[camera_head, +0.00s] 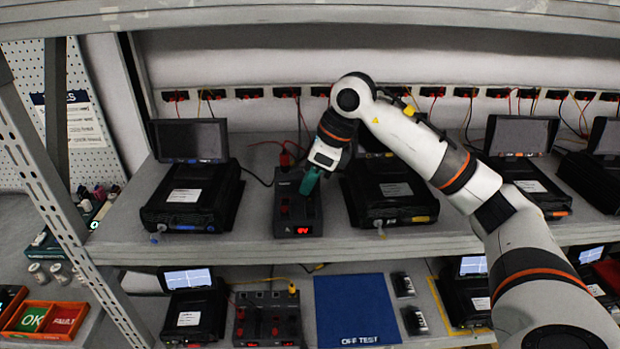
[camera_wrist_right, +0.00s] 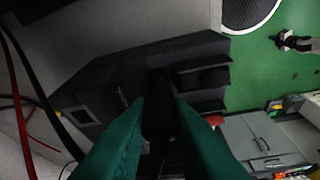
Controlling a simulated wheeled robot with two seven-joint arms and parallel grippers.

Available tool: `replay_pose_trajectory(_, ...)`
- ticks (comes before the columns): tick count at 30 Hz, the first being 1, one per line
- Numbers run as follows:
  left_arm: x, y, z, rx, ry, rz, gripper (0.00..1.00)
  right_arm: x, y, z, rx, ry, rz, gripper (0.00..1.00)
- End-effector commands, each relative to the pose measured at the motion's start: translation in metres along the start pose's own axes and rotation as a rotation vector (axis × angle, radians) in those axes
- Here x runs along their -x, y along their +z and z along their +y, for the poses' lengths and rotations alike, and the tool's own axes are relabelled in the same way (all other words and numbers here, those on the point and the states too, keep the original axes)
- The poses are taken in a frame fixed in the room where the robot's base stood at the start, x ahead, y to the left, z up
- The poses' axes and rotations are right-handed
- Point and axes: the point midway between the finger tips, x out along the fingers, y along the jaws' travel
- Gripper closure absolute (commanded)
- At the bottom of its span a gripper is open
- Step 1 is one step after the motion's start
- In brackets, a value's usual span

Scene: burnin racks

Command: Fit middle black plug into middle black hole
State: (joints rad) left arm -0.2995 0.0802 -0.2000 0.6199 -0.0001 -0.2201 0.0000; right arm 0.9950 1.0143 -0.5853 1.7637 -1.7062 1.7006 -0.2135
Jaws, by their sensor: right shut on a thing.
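My right gripper (camera_head: 309,184), with green fingers, reaches down over the dark power unit (camera_head: 299,228) on the upper shelf. The unit has a red lit display at its front and several reddish sockets or knobs on top. In the right wrist view the green fingers of the gripper (camera_wrist_right: 161,112) are closed on a dark piece, which appears to be the black plug (camera_wrist_right: 158,125). The plug's tip and the middle black hole are too dark to make out, so I cannot tell whether they touch. My left gripper is not in view.
A black device with a raised screen (camera_head: 190,140) stands left of the unit, and another black case (camera_head: 395,190) stands close on its right. Red and black cables (camera_wrist_right: 25,110) run at the left of the wrist view. The shelf's front strip is clear.

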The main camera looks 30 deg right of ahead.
Motion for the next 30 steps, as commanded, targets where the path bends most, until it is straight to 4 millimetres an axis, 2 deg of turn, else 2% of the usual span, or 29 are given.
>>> replay_pose_trajectory(30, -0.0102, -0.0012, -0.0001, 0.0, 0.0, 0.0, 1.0, -0.0114, 0.0049, 0.0001, 0.0, 0.0, 0.0, 0.97)
